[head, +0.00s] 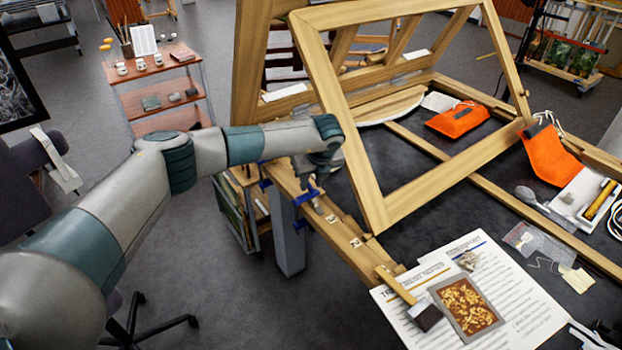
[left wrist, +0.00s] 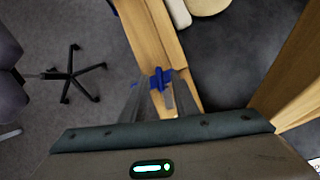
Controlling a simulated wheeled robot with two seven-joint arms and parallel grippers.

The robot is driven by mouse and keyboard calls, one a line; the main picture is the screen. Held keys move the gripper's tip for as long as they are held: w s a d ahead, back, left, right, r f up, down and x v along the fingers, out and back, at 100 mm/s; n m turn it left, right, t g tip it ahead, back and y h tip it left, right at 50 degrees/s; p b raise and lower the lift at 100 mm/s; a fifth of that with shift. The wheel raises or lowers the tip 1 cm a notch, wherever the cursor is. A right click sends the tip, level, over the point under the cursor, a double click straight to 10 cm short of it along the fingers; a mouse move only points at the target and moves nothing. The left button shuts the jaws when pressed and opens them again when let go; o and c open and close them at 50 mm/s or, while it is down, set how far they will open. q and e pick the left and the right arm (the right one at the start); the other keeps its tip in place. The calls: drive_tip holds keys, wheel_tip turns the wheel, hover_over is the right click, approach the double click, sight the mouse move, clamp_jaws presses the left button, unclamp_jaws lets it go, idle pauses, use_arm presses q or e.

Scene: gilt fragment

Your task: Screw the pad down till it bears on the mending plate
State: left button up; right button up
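A blue screw clamp (head: 309,194) sits at the near left rail of the wooden frame, by the leg. In the left wrist view its blue top part (left wrist: 160,79) shows at the rail's edge. My left gripper (head: 312,190) is right above the clamp, pointing down. In the left wrist view its two fingers (left wrist: 157,100) lie on either side of the blue part; whether they touch it is unclear. The clamp's pad and any contact with a mending plate are hidden or too small to tell. Small pale plates (head: 331,218) lie on the rail. My right gripper is not in view.
A tilted wooden frame (head: 440,197) rises just right of my left gripper. Printed sheets (head: 530,310), a gilt sample (head: 465,305) and a wooden-handled tool (head: 396,286) lie at the near end. Orange pouches (head: 457,121) lie farther off. A shelf cart (head: 160,90) stands back left.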

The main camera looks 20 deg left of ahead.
use_arm(q)
drive_tip(key=shift+w+a+f, duration=0.1)
drive_tip(key=shift+w+f, duration=0.05)
drive_tip(key=shift+f, duration=0.25)
clamp_jaws()
